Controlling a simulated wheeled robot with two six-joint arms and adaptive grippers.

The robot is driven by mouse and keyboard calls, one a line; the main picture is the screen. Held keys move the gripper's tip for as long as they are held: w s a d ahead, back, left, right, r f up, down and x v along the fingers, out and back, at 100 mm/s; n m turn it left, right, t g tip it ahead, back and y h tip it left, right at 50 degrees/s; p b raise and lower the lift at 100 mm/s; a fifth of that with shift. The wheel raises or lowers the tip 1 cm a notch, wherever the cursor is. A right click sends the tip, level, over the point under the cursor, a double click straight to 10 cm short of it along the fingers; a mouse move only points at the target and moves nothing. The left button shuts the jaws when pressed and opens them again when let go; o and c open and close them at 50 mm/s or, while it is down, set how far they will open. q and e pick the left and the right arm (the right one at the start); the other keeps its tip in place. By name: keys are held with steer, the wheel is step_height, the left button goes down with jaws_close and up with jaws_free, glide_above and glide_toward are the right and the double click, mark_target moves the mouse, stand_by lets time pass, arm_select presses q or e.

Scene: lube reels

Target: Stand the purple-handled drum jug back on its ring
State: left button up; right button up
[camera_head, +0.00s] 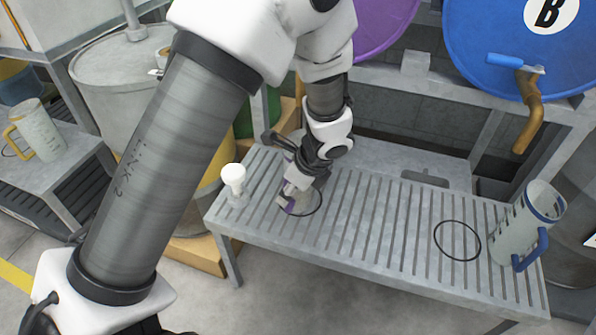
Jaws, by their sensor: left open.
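My left gripper (291,199) reaches down over the slatted bench (365,225), left of its middle. It is open, and it covers most of what lies behind and under it. Small purple parts (290,157) show beside the gripper, seemingly from the purple-handled jug. A pale surface low down, inside a thin dark ring (319,205) on the slats, may be its lower part. Whether the jug stands fully within the ring, and whether the fingers straddle the handle, I cannot tell. My right gripper is not in view.
A blue-handled jug (522,232) stands at the bench's right end, beside an empty ring (457,240). A small white knob-topped object (233,178) stands at the left end. A brass tap (528,110) hangs from the blue drum (520,45). A yellow-handled jug (38,130) stands far left.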

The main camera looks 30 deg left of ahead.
arm_select(q)
steer(key=p+v, duration=0.4)
steer(key=v, duration=0.5)
steer(key=s+d+f+n+h, duration=0.1)
steer(key=s+f+n+h, duration=0.1)
steer(key=s+f+n, duration=0.6)
steer(key=s+d+f+n+h, duration=0.1)
steer(key=s+f+h, duration=0.15)
steer(key=f, duration=0.85)
steer(key=s+a+f+n, duration=0.1)
steer(key=s+f+n, duration=0.5)
steer(key=s+n, duration=0.3)
steer(key=shift+s+f, duration=0.3)
steer(key=shift+s, duration=0.55)
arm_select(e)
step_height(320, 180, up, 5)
